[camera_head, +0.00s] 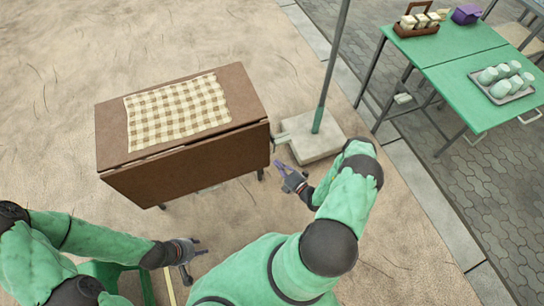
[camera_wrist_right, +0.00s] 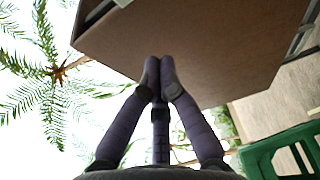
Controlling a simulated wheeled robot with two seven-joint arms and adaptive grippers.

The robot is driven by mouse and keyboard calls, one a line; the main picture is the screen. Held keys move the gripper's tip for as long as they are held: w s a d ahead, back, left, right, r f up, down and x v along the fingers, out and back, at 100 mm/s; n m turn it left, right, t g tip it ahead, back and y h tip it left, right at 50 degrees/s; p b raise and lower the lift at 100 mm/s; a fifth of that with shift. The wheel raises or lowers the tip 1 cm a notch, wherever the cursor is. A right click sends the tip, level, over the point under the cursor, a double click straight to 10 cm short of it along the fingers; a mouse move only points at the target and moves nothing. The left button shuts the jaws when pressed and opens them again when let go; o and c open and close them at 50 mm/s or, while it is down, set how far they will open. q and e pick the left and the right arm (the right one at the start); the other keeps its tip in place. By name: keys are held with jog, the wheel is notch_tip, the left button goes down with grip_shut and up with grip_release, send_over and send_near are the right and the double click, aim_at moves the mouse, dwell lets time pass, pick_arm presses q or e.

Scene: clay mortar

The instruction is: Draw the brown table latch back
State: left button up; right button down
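The brown table (camera_head: 113,116) stands left of centre in the head view, with a front leaf hanging down. A small pale tab (camera_head: 281,138) sticks out at its right end; I cannot tell for sure whether it is the latch. My right gripper (camera_head: 279,167) is just below that end, apart from the tab. In the right wrist view the brown panel of the table fills the top, and the fingertips of my right gripper (camera_wrist_right: 160,65) are together in front of it, with nothing seen between them. My left gripper (camera_head: 199,249) is open and empty, below the table's front.
A checked cloth (camera_head: 178,110) lies on the table. A pole in a pale square base (camera_head: 316,150) stands close to the right of the table. Green tables (camera_head: 455,85) with a tray of cups and a basket are at the upper right. Sandy ground at the left is clear.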

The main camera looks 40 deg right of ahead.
jog(key=shift+s+d, duration=0.1)
jog(key=shift+s, duration=0.9)
jog(key=s+a+r+n+g+y, duration=0.1)
jog(key=a+r+n+g+y, duration=0.1)
jog(key=a+n+g+y, duration=1.1)
jog(key=s+a+r+n+g+h, duration=0.1)
jog(key=s+a+n+g+h, duration=0.3)
jog(key=s+a+n, duration=0.55)
jog(key=s+a+r+n+g+h, duration=0.25)
jog(key=s+n+g, duration=0.35)
jog(key=n, duration=0.8)
jog(key=w+r+n+t+h, duration=0.1)
jog(key=n, duration=0.3)
jog(key=w+r+n+t+h, duration=0.1)
jog(key=w+n+t+h, duration=0.1)
jog(key=n, duration=0.3)
jog(key=w+r+n+t+h+p, duration=0.1)
jog(key=r+n+t, duration=0.1)
jog(key=n, duration=0.3)
jog(key=shift+w+a, duration=0.25)
jog(key=shift+a, duration=0.05)
jog(key=shift+f, duration=0.1)
